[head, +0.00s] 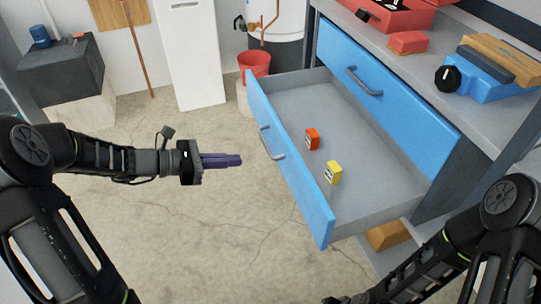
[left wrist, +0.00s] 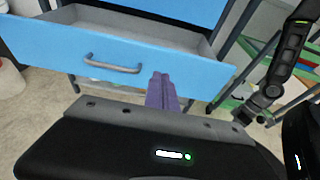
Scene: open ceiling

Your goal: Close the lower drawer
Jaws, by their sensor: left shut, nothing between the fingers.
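The lower drawer (head: 287,165) has a blue front with a grey bar handle (head: 271,142) and is pulled far out of the workbench. An orange block (head: 312,139) and a yellow block (head: 334,172) lie inside on its grey floor. My left gripper (head: 238,160) has purple fingers, is shut and empty, and points at the drawer front from a short way off, near handle height. In the left wrist view the drawer front (left wrist: 190,72) and handle (left wrist: 113,64) stand ahead of the fingers (left wrist: 161,82). My right arm shows at the lower right; its fingers cannot be made out.
The upper blue drawer (head: 390,85) is shut. On the worktop are a red toolbox (head: 400,18), a red box (head: 407,42) and a blue tool (head: 490,80). A red bucket (head: 254,64) stands behind the drawer. The concrete floor (head: 200,225) before the drawer is clear.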

